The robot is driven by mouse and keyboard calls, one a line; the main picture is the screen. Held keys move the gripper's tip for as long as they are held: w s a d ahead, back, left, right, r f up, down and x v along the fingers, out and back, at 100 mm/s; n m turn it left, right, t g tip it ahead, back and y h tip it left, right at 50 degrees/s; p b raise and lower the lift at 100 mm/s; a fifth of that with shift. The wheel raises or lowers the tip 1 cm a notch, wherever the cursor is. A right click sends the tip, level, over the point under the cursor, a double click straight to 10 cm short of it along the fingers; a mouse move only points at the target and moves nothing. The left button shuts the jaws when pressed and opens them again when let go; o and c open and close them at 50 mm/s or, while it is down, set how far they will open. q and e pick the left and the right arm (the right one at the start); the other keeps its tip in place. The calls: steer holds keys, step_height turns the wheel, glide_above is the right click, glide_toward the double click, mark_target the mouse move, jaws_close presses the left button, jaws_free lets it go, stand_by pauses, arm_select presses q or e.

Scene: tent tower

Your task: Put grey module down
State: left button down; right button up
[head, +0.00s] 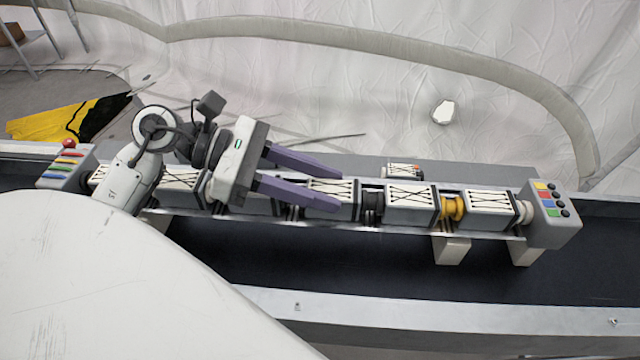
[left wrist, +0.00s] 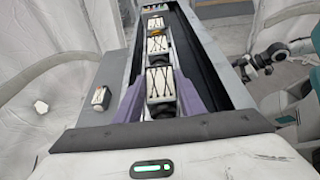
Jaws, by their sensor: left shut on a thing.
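My left gripper (head: 325,188) has its two purple fingers on either side of a grey module (head: 345,190) with a white, black-laced top. It is shut on this module, which also shows between the fingers in the left wrist view (left wrist: 160,82). The held module is in line with a row of similar modules along a rail; I cannot tell whether it touches the rail. To its right are a dark coupling (head: 371,205), another laced module (head: 410,201), a yellow coupling (head: 453,208) and a last module (head: 490,205). My right gripper is not seen.
A button box (head: 553,212) ends the row at right; a striped box (head: 68,168) with a red knob ends it at left. A small laced module (head: 403,172) lies apart on the ledge behind. The dark trough (head: 380,270) in front is mostly clear.

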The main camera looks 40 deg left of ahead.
arm_select(q)
steer(key=c, duration=1.2)
jaws_free()
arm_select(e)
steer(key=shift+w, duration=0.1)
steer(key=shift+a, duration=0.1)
arm_select(q)
steer(key=shift+r, duration=0.15)
steer(key=shift+s+a, duration=0.15)
steer(key=shift+a, duration=0.1)
steer(key=b+v, duration=0.2)
steer(key=v, duration=0.8)
steer(key=shift+s+a+r, duration=0.15)
steer(key=shift+a, duration=0.15)
steer(key=shift+s+a+r, duration=0.2)
steer(key=shift+a, duration=0.1)
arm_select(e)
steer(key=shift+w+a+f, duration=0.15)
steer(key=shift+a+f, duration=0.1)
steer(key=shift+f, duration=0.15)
